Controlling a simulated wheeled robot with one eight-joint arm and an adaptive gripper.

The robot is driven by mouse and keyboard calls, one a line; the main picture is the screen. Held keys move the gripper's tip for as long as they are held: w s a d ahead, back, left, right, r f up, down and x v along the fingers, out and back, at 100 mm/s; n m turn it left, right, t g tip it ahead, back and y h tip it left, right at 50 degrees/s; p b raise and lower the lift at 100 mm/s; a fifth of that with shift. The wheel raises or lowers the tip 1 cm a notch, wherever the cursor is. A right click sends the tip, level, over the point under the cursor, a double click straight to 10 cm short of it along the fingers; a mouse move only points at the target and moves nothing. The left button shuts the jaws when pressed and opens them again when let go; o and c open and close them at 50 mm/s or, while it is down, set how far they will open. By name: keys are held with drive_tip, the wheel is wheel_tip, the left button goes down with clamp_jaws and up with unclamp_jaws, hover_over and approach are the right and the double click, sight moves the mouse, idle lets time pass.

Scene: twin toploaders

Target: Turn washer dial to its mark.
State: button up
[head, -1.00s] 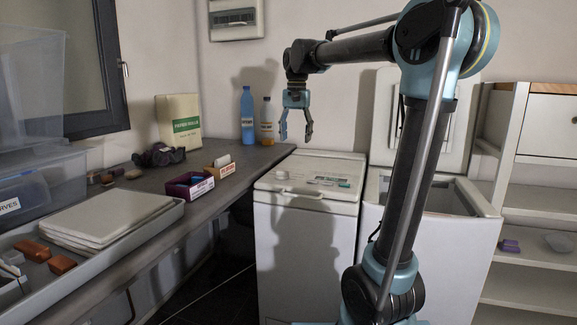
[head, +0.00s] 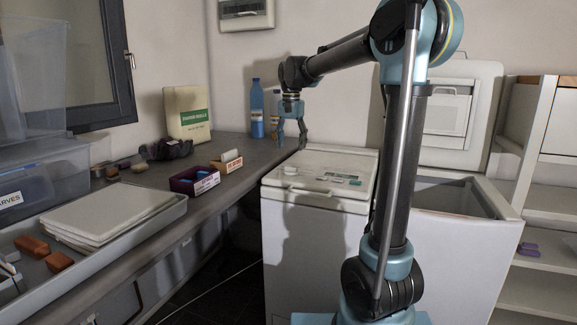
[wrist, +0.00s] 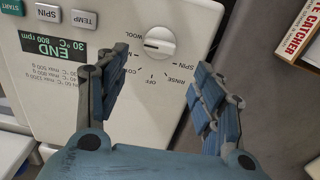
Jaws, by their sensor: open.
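The washer dial (wrist: 160,42) is a round white knob on the light control panel in the wrist view. Upside-down labels around it include WOOL, OFF, RINSE and SPIN. A ridge crosses the knob roughly horizontally; I cannot tell which end is its pointer. My gripper (wrist: 158,72) is open and empty, its blue fingers spread on either side below the dial in the picture, apart from it. In the head view my gripper (head: 290,146) hangs above the rear left of the closed toploader (head: 325,185).
A display (wrist: 52,49) reads END, beside SPIN (wrist: 47,12) and TEMP (wrist: 84,19) buttons. A boxed item (wrist: 300,35) lies right of the panel. The right toploader (head: 450,240) stands open. Bottles (head: 257,108) and a counter (head: 235,150) lie left of my gripper.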

sight(291, 170)
wheel_tip(291, 170, down, 8)
drive_tip(key=shift+f, duration=0.2)
idle(0.3)
drive_tip(key=c, duration=1)
drive_tip(key=shift+a+r, duration=0.1)
drive_tip(key=shift+a, duration=0.1)
drive_tip(key=shift+c, duration=0.2)
drive_tip(key=shift+d, duration=0.1)
